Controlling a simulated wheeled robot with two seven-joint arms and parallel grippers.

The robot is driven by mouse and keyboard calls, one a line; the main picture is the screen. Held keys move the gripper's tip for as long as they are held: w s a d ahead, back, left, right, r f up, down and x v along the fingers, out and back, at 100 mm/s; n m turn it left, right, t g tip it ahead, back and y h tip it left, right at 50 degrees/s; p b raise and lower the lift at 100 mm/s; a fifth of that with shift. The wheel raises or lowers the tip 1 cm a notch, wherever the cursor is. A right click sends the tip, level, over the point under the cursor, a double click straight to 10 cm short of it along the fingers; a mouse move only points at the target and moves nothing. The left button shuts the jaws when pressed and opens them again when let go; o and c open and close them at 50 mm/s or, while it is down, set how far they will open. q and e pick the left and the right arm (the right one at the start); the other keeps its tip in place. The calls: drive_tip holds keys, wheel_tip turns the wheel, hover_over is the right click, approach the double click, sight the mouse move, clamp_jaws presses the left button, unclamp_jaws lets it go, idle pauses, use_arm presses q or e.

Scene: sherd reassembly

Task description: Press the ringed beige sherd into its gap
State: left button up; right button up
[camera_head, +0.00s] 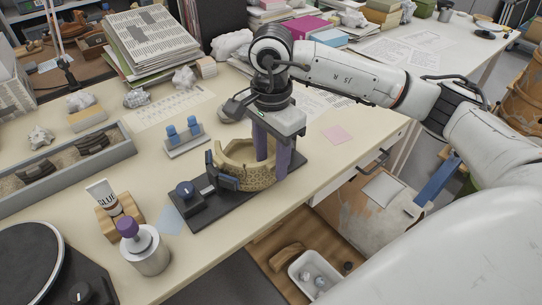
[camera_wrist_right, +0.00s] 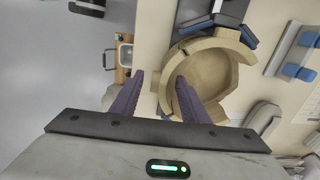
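A broken beige ring-shaped vessel (camera_head: 247,178) stands on a dark fixture (camera_head: 240,204) near the table's front edge. It also shows in the right wrist view (camera_wrist_right: 171,62), with an open stretch in its wall. I cannot tell the ringed sherd apart from the rest of the wall. My right gripper (camera_head: 273,160) points down at the vessel's right side, its purple fingers (camera_wrist_right: 160,80) apart. One finger is over the inside of the vessel and one is outside, with wall between them. The outer finger looks clear of the wall. My left gripper is not in view.
A small blue-padded stand (camera_head: 184,138) is behind the vessel.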

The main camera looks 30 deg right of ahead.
drive_tip(key=shift+r, duration=0.1)
drive_tip(key=shift+r, duration=0.2)
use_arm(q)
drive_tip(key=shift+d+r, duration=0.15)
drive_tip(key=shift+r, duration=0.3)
use_arm(e)
wheel_tip(320, 180, up, 10)
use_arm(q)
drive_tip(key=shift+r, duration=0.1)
use_arm(e)
drive_tip(key=shift+f, duration=0.1)
